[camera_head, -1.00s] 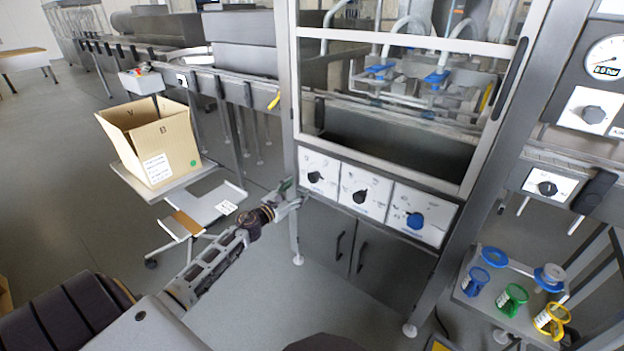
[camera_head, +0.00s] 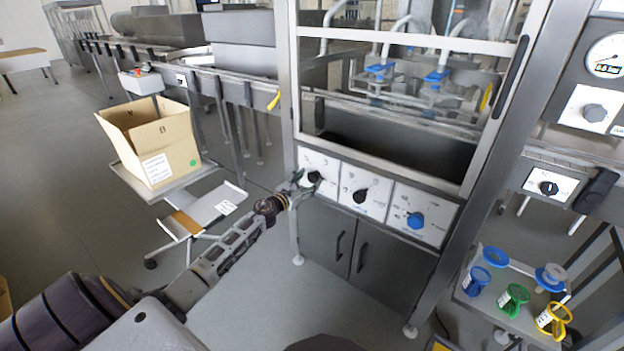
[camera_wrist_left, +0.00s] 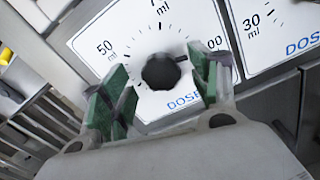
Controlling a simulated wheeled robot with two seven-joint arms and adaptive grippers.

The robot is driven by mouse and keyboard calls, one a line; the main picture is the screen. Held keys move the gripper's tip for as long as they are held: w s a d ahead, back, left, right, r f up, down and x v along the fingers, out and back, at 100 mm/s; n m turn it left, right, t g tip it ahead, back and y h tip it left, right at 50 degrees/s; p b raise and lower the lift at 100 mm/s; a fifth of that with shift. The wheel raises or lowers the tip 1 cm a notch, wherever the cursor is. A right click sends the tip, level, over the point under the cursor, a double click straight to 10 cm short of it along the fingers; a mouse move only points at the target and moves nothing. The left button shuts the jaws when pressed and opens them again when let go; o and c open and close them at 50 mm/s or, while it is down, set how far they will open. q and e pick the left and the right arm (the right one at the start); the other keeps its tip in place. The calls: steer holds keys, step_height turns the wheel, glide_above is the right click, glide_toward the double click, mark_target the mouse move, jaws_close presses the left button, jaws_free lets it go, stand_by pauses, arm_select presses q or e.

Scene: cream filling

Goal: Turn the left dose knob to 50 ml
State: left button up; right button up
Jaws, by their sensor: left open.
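The left dose knob (camera_head: 315,177) is black and round, on the leftmost white dial panel (camera_head: 325,164) of the machine. In the left wrist view the knob (camera_wrist_left: 161,71) sits in the middle of the dial, with "50 ml" printed at its left and a partly hidden number ending in "00" at its right. A dark pointer on the knob seems to face right, toward that number. My left gripper (camera_wrist_left: 158,92) is open, its green-padded fingers on either side of the knob, apart from it. In the head view the gripper (camera_head: 299,183) is at the panel's left. My right gripper is not in view.
A second black knob (camera_head: 360,196) and a blue knob (camera_head: 415,220) sit on panels to the right. Grey cabinet doors (camera_head: 350,247) are below. A cardboard box (camera_head: 152,140) stands on a stand at the left. Floor between them is free.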

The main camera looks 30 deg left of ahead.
arm_select(q)
steer(key=shift+w, duration=0.65)
steer(key=shift+w+d, duration=0.1)
steer(key=shift+w, duration=0.7)
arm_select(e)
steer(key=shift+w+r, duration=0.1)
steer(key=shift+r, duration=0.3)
arm_select(q)
steer(key=shift+c, duration=0.4)
steer(key=c, duration=0.9)
steer(key=shift+c, duration=0.2)
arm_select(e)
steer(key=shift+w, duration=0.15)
